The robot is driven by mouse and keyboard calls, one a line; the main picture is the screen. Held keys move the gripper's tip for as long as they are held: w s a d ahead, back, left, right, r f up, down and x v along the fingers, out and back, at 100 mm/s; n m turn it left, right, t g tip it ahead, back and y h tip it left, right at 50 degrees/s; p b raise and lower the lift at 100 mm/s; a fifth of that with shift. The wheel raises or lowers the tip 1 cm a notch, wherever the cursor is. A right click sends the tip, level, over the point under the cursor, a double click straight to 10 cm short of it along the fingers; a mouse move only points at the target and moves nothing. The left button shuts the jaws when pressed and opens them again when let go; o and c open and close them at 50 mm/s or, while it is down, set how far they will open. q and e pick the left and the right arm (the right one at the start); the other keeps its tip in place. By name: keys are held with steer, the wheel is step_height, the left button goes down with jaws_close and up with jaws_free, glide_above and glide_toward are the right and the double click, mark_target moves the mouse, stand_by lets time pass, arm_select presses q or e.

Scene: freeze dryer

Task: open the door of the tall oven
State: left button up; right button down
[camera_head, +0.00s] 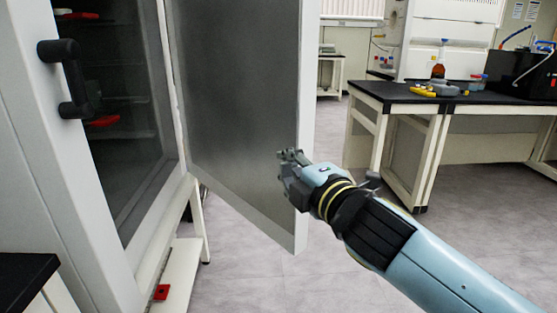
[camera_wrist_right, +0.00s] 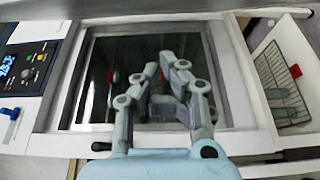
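The tall oven (camera_head: 90,205) stands at the left with a black handle (camera_head: 64,78) on its white front. A wide door panel (camera_head: 232,85) stands swung outward, hinged at the oven's right side, showing its grey inner face. My right gripper (camera_head: 290,157) is by the panel's free edge; I cannot tell whether it touches it. In the right wrist view, the fingers of my right gripper (camera_wrist_right: 158,65) come together at the tips with nothing visible between them. A dark window (camera_wrist_right: 100,82) in a white frame lies beyond them. My left gripper is out of view.
Wire shelves (camera_head: 125,75) and red parts (camera_head: 103,121) show inside the oven. A black-topped bench (camera_head: 400,97) with bottles and tools stands at the back right. A dark tabletop (camera_head: 25,272) is at the lower left. Grey floor (camera_head: 245,285) is free below the door.

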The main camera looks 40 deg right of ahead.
mark_target(280, 140)
steer(key=w+d, duration=0.1)
steer(key=w, duration=0.2)
steer(key=w+d, duration=0.2)
steer(key=w, duration=0.1)
steer(key=w+d, duration=0.2)
steer(key=w, duration=0.1)
steer(key=shift+w, duration=0.1)
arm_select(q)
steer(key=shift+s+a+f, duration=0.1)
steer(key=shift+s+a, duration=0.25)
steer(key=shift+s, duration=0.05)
arm_select(e)
steer(key=shift+r, duration=0.1)
